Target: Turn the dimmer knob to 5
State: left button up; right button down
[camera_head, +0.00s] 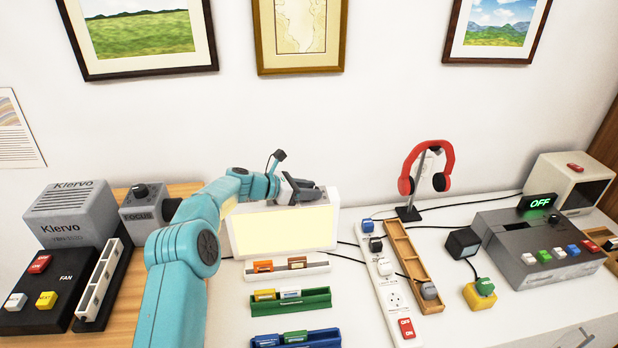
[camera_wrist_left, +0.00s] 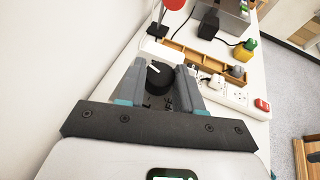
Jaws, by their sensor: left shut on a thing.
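The black round dimmer knob (camera_wrist_left: 160,78) shows between the fingers of my left gripper (camera_wrist_left: 159,85) in the left wrist view. It has a white pointer mark on it; the scale around it is too small and too covered to read. In the head view my left gripper (camera_head: 300,192) is at the top of a white light box (camera_head: 334,215) with a lit cream panel, and it hides the knob there. The left gripper is shut on the knob, one finger on each side. My right gripper is not in view.
In front of the light box stand white (camera_head: 288,270), green (camera_head: 290,300) and blue (camera_head: 296,338) racks with small blocks. A white power strip (camera_head: 393,295), a wooden tray (camera_head: 408,258) and a red headset on a stand (camera_head: 428,160) are to the right. Framed prints (camera_head: 300,35) hang behind.

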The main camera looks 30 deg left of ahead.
pick_arm(q)
jog(key=shift+w+a+r+m+g+h+p, duration=0.1)
jog(key=shift+r+m+g+h+p, duration=0.15)
jog(key=shift+m+h+p, duration=0.35)
jog(key=shift+f, duration=0.1)
jog(key=o, duration=1)
jog(key=shift+o, duration=0.2)
jog(key=shift+f, duration=0.1)
jog(key=shift+s+a, duration=0.35)
jog(key=shift+s, duration=0.05)
jog(key=r+b+v, duration=0.1)
jog(key=b+v, duration=0.2)
jog(key=v, duration=1.2)
jog(key=shift+d, duration=0.1)
